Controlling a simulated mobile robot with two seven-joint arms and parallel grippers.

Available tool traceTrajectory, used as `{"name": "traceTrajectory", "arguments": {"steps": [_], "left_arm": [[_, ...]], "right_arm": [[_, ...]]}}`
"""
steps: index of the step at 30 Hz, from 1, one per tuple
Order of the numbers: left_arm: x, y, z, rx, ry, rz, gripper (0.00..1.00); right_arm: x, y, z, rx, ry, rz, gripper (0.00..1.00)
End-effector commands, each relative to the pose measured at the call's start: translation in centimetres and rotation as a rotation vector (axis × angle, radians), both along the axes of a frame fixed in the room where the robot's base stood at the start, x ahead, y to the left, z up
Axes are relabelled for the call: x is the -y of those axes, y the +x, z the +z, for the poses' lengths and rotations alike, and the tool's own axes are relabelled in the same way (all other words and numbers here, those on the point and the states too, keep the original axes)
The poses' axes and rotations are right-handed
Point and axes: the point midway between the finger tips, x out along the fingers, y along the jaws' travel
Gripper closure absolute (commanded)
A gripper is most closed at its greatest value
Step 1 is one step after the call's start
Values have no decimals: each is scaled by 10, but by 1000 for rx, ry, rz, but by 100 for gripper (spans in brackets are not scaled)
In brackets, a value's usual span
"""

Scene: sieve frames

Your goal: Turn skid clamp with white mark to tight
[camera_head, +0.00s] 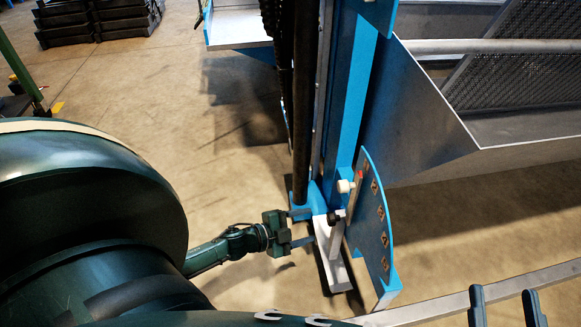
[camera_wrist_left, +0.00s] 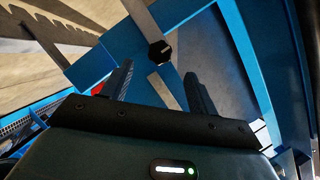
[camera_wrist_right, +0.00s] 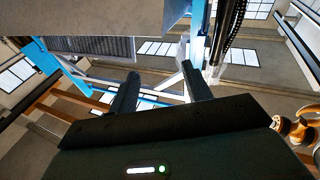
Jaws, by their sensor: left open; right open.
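A black faceted clamp knob (camera_wrist_left: 160,52) with a small pale mark on its face shows in the left wrist view, on the blue frame. In the head view a dark knob (camera_head: 334,217) sits beside the curved blue plate, with a white knob (camera_head: 345,186) just above it. My left gripper (camera_head: 307,227) is open and empty, its fingers pointing at the dark knob from the left, apart from it. In the left wrist view the knob lies just beyond and between the fingertips. My right gripper (camera_head: 504,292) is open and empty at the lower right, far from the knobs.
The curved blue plate (camera_head: 371,220) with several bolts stands right of the knobs. A blue column (camera_head: 350,90) rises above them. A grey metal trough (camera_head: 430,120) fills the upper right. A pale rail (camera_head: 430,310) crosses the lower right.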

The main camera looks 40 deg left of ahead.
Motion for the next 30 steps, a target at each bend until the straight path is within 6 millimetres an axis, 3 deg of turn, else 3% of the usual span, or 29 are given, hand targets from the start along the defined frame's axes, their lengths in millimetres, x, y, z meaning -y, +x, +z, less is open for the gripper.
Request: {"name": "traceTrajectory", "arguments": {"steps": [3, 9, 30], "left_arm": [[-10, -20, 8, -3, 1, 0, 41], [-17, -36, 11, -1, 0, 1, 41], [-18, -37, 11, 0, 1, 0, 41]], "right_arm": [[1, 0, 4, 1, -21, -9, 51], [2, -1, 2, 2, -38, -15, 51], [4, 1, 3, 9, -39, -20, 51]]}}
